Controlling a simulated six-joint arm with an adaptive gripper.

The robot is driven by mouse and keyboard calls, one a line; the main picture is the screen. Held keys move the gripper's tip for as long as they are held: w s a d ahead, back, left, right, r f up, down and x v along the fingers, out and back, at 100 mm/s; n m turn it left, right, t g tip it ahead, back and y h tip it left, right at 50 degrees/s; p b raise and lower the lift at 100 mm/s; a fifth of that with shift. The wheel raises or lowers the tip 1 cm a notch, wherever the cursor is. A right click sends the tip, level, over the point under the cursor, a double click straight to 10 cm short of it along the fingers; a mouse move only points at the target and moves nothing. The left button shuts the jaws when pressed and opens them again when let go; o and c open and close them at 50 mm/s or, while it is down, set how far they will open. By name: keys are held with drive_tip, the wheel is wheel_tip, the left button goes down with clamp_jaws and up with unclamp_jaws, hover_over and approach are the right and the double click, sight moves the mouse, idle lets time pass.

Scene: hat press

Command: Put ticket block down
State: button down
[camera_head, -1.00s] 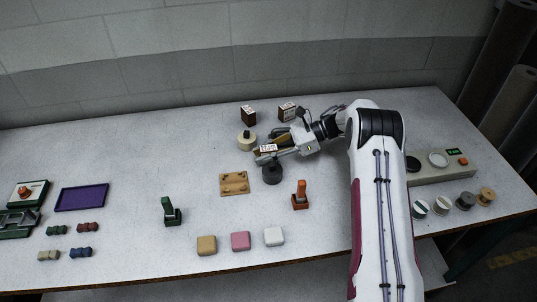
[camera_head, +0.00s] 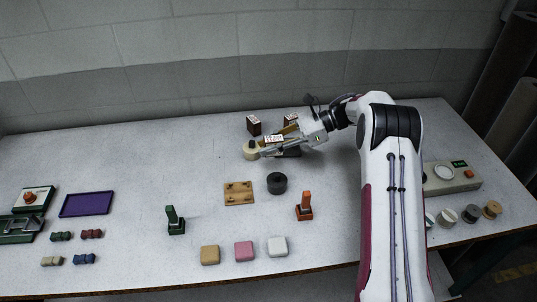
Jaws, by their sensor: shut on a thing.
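My gripper (camera_head: 268,147) is at the back middle of the table, reaching in from the right. It is shut on a ticket block (camera_head: 273,139), a small block with a white printed face, largely hidden by the fingers. Two similar dark brown ticket blocks with white printed tops stand behind it, one at the back left (camera_head: 254,127) and one at the back right (camera_head: 291,119), the latter partly hidden. I cannot tell whether the held block touches the table.
A cream round piece (camera_head: 250,150) is close to the fingertips on the left. A dark round piece (camera_head: 277,184) and a wooden board (camera_head: 239,194) lie in front. Green (camera_head: 175,221) and orange (camera_head: 304,207) upright stamps stand nearer.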

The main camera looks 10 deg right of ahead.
sight(266, 139)
drive_tip(key=shift+r, duration=1.15)
drive_tip(key=shift+a, duration=0.1)
drive_tip(key=shift+w+a+r, duration=0.1)
drive_tip(key=shift+a+r, duration=0.2)
drive_tip(key=shift+r, duration=0.25)
drive_tip(key=w+d+r+m+t+h, duration=0.2)
drive_tip(key=w+r+m+t, duration=0.15)
drive_tip(key=w, duration=0.45)
drive_tip(key=w+d+r+m+t+h, duration=0.1)
drive_tip(key=w+r+m+t, duration=0.2)
drive_tip(key=w+m+t, duration=0.35)
drive_tip(key=w+d+f+m+t+h, duration=0.1)
drive_tip(key=w+d+f+m+h, duration=0.1)
drive_tip(key=d, duration=0.4)
drive_tip(key=w+d+f+m+t+h, duration=0.1)
drive_tip(key=w+d+f+m+h, duration=0.1)
drive_tip(key=d+h, duration=0.3)
drive_tip(key=w+d+f+m+t+h, duration=0.1)
drive_tip(key=w+d+f+m+h, duration=0.2)
drive_tip(key=d, duration=0.5)
drive_tip(key=shift+d+f+m+t, duration=0.2)
drive_tip(key=shift+m+t, duration=0.1)
drive_tip(key=shift+m, duration=0.2)
